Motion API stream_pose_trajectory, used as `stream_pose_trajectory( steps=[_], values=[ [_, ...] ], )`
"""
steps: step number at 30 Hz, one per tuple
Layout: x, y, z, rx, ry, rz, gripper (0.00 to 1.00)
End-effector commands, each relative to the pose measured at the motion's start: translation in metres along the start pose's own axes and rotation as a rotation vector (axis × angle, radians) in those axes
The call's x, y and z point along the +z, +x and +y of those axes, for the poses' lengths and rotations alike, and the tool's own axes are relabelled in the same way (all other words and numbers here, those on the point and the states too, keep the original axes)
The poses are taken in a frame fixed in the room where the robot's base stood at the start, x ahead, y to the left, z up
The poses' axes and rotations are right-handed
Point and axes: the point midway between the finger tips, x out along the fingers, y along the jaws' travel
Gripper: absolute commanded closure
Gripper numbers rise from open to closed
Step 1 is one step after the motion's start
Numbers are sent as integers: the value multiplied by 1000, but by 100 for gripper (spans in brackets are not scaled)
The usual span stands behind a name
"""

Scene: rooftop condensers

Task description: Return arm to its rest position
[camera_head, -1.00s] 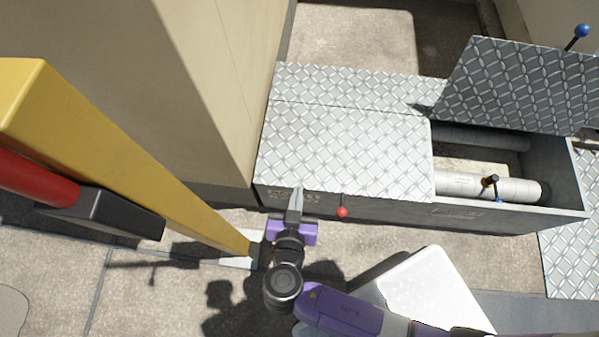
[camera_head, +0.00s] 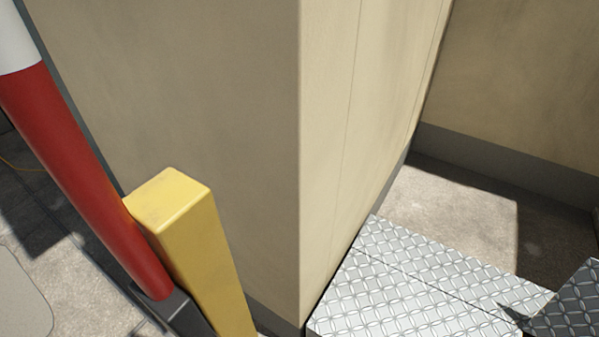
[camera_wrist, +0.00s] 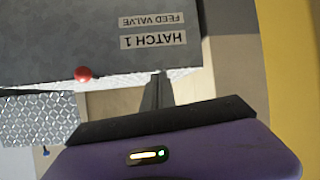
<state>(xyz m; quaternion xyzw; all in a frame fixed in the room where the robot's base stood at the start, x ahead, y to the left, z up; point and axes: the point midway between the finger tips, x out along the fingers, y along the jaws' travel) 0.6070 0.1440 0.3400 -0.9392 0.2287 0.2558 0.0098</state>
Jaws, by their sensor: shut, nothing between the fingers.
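My gripper (camera_wrist: 157,82) shows in the wrist view, with its dark fingers together and empty. Its purple body fills the bottom of that view. Beyond the fingers is a grey panel (camera_wrist: 60,35) with upside-down labels (camera_wrist: 152,41) reading "HATCH 1" and "FEED VALVE". A red ball knob (camera_wrist: 83,73) is at the panel's edge, left of the fingers. I cannot tell whether the fingers touch the panel. My arm and gripper are out of the head view.
In the head view, a yellow post (camera_head: 200,260) and a red-and-white pole (camera_head: 85,170) stand at left, beside a large beige housing (camera_head: 220,130). Diamond-plate covers (camera_head: 410,290) lie at lower right. A wall (camera_head: 520,80) stands behind a bare concrete patch (camera_head: 445,215).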

Motion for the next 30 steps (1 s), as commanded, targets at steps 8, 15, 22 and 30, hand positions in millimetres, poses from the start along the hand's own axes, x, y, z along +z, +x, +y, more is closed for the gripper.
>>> stream_pose_trajectory(
  steps=[8, 15, 22, 30],
  values=[
    [12, -32, -64, -448, -246, -148, 100],
    [-36, -83, -31, -743, -233, -25, 100],
    [-125, -120, 60, -724, -151, 227, 100],
    [-191, -153, 160, -567, -83, 356, 100]
  ],
)
